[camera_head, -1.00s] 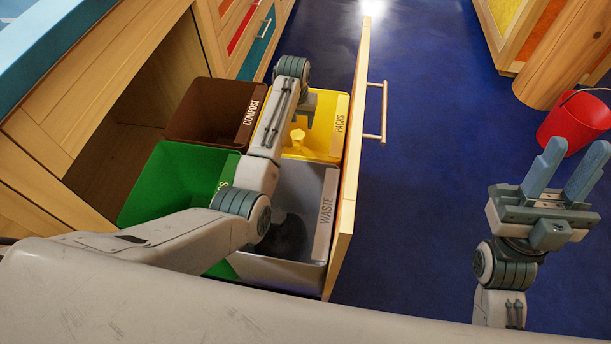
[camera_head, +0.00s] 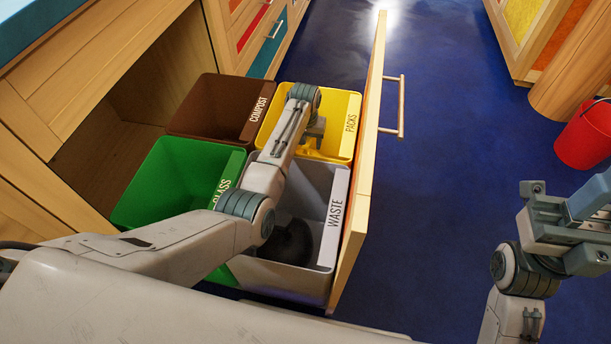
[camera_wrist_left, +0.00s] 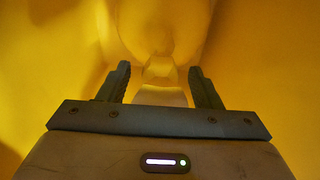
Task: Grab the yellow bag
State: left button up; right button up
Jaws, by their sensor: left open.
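The yellow bag (camera_head: 312,152) lies inside the yellow bin (camera_head: 349,125) marked PACKS, mostly hidden by my left arm and gripper in the head view. My left gripper (camera_head: 314,132) reaches down into that bin. In the left wrist view, its two fingers (camera_wrist_left: 160,82) are apart. The narrow, pale yellow neck of the bag (camera_wrist_left: 160,68) shows between and just beyond them, with the rounded body behind. I cannot tell whether the fingers touch it. My right gripper (camera_head: 594,205) is at the right edge, with its fingers partly cut off.
The pulled-out drawer also holds a brown COMPOST bin (camera_head: 215,105), a green GLASS bin (camera_head: 165,180) and a grey WASTE bin (camera_head: 325,240) with a dark bag (camera_head: 288,243). The drawer front (camera_head: 365,190) stands right of them. A red bucket (camera_head: 585,137) is on the open blue floor.

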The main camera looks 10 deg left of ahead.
pick_arm(q)
jog(key=shift+f, duration=0.15)
grip_shut()
dwell(0.4)
